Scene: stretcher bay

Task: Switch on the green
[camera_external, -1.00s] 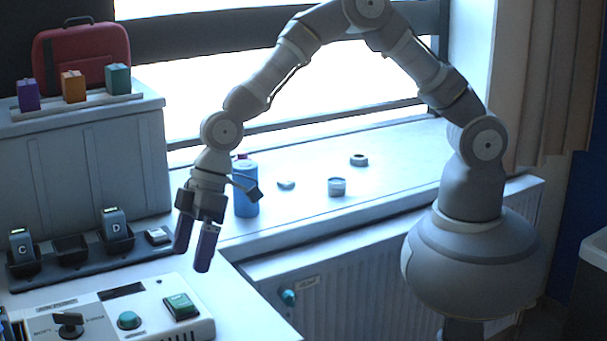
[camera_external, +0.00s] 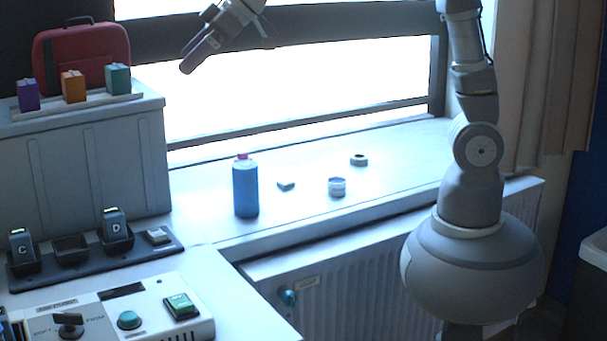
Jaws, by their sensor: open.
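The white control box (camera_external: 90,303) sits at the lower left, partly cut off by the frame edge. On it are a green rocker switch (camera_external: 181,306) at the right, a round green-teal button (camera_external: 129,319) in the middle and a black rotary knob (camera_external: 69,324) at the left. The rocker's face looks darker, with a pale mark; its exact setting is too small to tell. My gripper (camera_external: 191,56) is open and empty, high up in front of the window, well above the box and touching nothing.
A dark holder (camera_external: 155,254) with blocks marked C and D stands behind the box. A grey case (camera_external: 90,165) bears purple, orange and teal blocks and a red bag. A blue bottle (camera_external: 245,188) and small items stand on the sill. A teal knob (camera_external: 288,298) is on the radiator.

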